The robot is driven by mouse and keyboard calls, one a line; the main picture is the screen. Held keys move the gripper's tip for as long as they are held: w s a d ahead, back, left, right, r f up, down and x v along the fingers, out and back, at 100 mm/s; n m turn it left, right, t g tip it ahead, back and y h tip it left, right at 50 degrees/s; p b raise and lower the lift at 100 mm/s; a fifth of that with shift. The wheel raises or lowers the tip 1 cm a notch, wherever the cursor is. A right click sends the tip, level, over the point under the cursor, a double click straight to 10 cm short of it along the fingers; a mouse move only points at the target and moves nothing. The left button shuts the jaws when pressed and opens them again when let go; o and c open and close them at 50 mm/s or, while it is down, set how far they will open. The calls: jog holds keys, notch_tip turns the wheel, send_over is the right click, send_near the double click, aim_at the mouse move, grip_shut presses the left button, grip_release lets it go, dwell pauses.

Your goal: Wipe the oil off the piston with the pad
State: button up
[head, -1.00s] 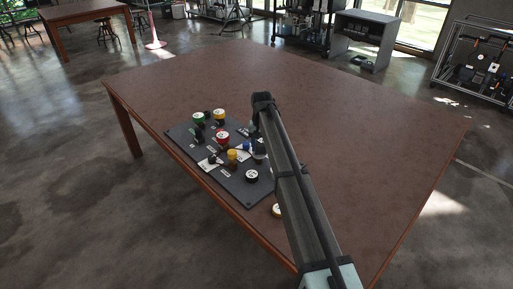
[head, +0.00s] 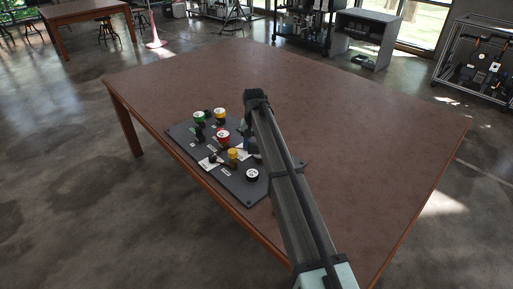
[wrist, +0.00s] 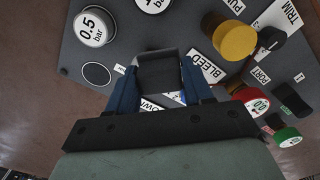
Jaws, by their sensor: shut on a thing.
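My gripper (wrist: 160,88) has blue fingers, shut on a dark grey block (wrist: 162,70) in the wrist view. I cannot tell whether this block is the pad or part of the panel. It is above or at a dark panel (wrist: 190,30), partly covering a white label; contact is unclear. In the head view, the panel (head: 235,189) lies on the brown table, and my arm hides its right part. No piston or oil can be made out.
The panel carries a white "0.5 bar" cap (wrist: 94,27), a yellow knob (wrist: 234,39), a red-rimmed cap (wrist: 257,106), a green-rimmed cap (wrist: 287,137) and a white-outlined dark circle (wrist: 96,74). The brown table (head: 370,130) is clear beyond and to the right.

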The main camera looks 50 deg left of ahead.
jog(key=shift+r, duration=2.95)
